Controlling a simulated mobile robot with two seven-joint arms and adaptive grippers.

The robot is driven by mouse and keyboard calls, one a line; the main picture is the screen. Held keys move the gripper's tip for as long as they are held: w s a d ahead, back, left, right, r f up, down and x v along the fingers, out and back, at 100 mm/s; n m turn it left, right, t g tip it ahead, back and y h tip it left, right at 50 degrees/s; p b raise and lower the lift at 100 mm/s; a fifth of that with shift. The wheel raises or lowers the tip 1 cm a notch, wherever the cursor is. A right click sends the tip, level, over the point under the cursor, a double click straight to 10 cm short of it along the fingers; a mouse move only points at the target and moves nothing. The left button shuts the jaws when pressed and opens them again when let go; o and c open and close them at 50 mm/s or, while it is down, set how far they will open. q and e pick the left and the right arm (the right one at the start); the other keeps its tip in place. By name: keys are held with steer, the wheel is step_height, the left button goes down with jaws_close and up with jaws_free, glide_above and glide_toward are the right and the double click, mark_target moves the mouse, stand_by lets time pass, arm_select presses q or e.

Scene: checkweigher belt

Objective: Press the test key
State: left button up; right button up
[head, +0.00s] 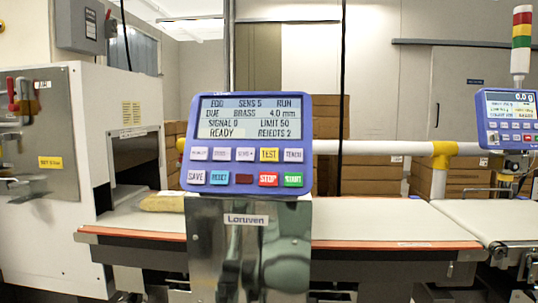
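The test key (269,155) is a yellow key labelled TEST in the upper key row of a blue control panel (308,185). It sits between the SENS+ key (245,155) and the TEACH key (293,155). Below it are a red STOP key (268,179) and a green START key (293,179). The panel's screen (249,117) shows ECO, SENS 5, RUN, DUE BRASS 4.0 mm, SIGNAL 0, LIMIT 50, READY and REJECTS 2. Neither of my grippers is in view.
The panel stands on a metal post labelled Loruven (246,219), in front of a pale conveyor belt (385,228). A tan package (162,203) lies on the belt at left, near a white machine's opening. A second blue panel (508,118) and a signal tower (521,40) stand at right.

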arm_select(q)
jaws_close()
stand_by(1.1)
